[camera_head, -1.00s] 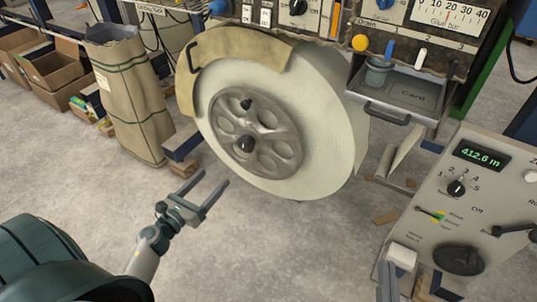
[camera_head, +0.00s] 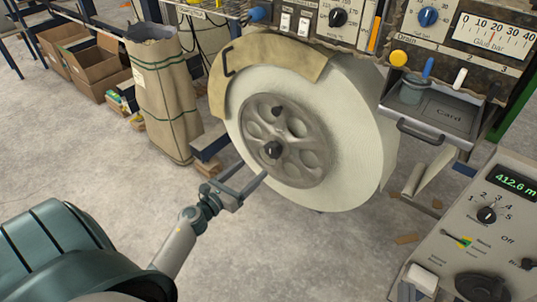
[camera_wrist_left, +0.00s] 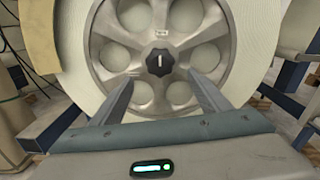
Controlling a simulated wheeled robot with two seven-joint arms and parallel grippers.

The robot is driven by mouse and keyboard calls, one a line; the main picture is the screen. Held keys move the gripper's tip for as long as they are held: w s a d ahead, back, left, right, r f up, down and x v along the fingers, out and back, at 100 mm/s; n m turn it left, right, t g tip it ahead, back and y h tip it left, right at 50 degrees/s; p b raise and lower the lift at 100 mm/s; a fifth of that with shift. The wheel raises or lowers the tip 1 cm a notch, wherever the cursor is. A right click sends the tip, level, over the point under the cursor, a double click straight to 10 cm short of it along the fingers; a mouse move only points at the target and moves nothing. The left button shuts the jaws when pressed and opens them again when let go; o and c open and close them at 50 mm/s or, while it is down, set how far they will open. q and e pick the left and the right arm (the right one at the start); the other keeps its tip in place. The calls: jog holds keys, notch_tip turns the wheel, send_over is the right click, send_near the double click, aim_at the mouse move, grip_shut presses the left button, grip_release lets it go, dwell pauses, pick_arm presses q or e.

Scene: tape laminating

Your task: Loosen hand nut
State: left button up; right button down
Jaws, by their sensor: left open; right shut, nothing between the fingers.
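The black hand nut (camera_head: 273,150) sits at the centre of the grey metal hub (camera_head: 312,140) of a large pale tape roll (camera_head: 362,140). In the left wrist view the nut (camera_wrist_left: 159,62) has a white mark and shows just beyond and between my fingertips. My left gripper (camera_head: 254,169) is open and empty, its fingers pointing at the hub from below the nut. It looks apart from the nut. It also shows in the left wrist view (camera_wrist_left: 161,80).
A tan guard (camera_head: 262,62) covers the roll's upper left. A drawer (camera_head: 430,118) and a control panel (camera_head: 470,225) are at the right. A sack (camera_head: 165,95) stands left. The floor below is mostly clear.

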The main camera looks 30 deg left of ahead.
aim_at(270, 153)
pick_arm(q)
jog(key=w, duration=0.7)
jog(key=w+d, duration=0.1)
jog(key=w, duration=0.2)
jog(key=shift+w, duration=0.3)
jog(key=c, duration=1.1)
